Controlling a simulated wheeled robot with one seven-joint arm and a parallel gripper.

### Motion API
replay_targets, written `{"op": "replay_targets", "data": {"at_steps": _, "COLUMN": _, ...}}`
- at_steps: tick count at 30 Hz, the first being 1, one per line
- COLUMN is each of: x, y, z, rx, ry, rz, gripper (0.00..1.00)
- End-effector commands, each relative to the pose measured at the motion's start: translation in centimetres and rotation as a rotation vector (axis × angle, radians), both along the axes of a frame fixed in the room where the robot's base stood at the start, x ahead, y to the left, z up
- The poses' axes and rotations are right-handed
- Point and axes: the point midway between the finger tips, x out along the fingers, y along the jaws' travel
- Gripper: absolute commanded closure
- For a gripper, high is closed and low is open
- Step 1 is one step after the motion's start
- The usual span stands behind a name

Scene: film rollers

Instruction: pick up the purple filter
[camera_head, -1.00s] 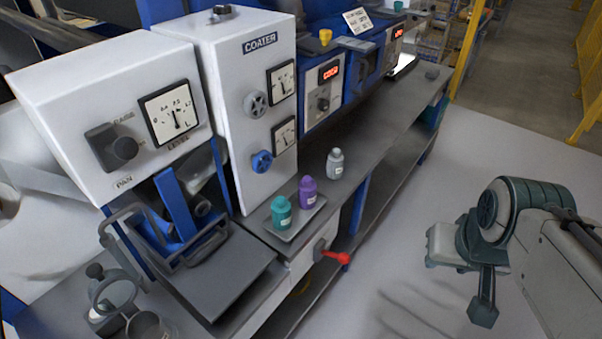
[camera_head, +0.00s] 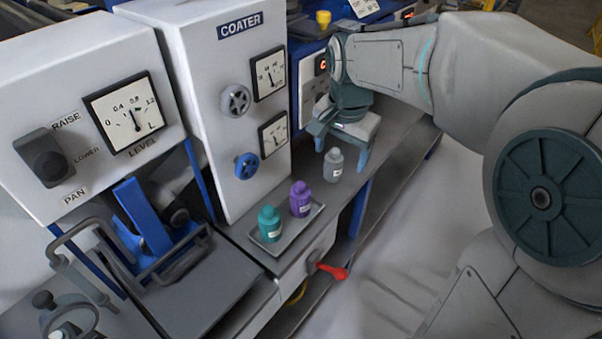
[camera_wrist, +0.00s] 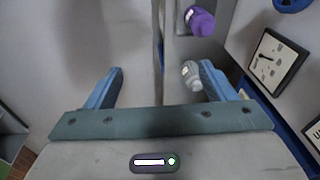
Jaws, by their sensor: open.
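The purple filter (camera_head: 300,199) is a small bottle-shaped canister standing upright on a small grey tray (camera_head: 291,231) on the bench. It also shows in the wrist view (camera_wrist: 201,20), beyond my fingers at the top. My gripper (camera_head: 341,153) is open, pointing down over the bench, behind and right of the purple filter and apart from it. The grey filter (camera_head: 333,165) stands off the tray, close to my fingers; in the wrist view (camera_wrist: 191,75) it appears beside the right finger. I cannot tell whether they touch.
A teal filter (camera_head: 269,223) stands left of the purple one on the same tray. The white coater cabinet (camera_head: 215,130) with gauges and knobs rises behind. A red handle (camera_head: 332,271) juts from the bench front. The floor in front is clear.

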Motion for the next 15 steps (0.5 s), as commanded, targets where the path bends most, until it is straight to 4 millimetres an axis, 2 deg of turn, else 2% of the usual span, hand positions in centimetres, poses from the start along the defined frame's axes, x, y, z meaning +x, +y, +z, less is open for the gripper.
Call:
{"op": "replay_targets", "data": {"at_steps": 1, "x": 1.7, "y": 1.3, "z": -1.5, "rx": 0.007, "ry": 0.024, "rz": -0.05, "gripper": 0.23}}
{"op": "replay_targets", "data": {"at_steps": 6, "x": 6.3, "y": 4.9, "z": -4.8, "rx": 0.027, "ry": 0.084, "rz": -0.247, "gripper": 0.23}}
{"op": "replay_targets", "data": {"at_steps": 10, "x": 8.6, "y": 7.1, "z": -6.9, "rx": 0.033, "ry": 0.117, "rz": -0.363, "gripper": 0.23}}
{"op": "replay_targets", "data": {"at_steps": 15, "x": 9.9, "y": 8.4, "z": -8.3, "rx": 0.035, "ry": 0.138, "rz": -0.444, "gripper": 0.23}}
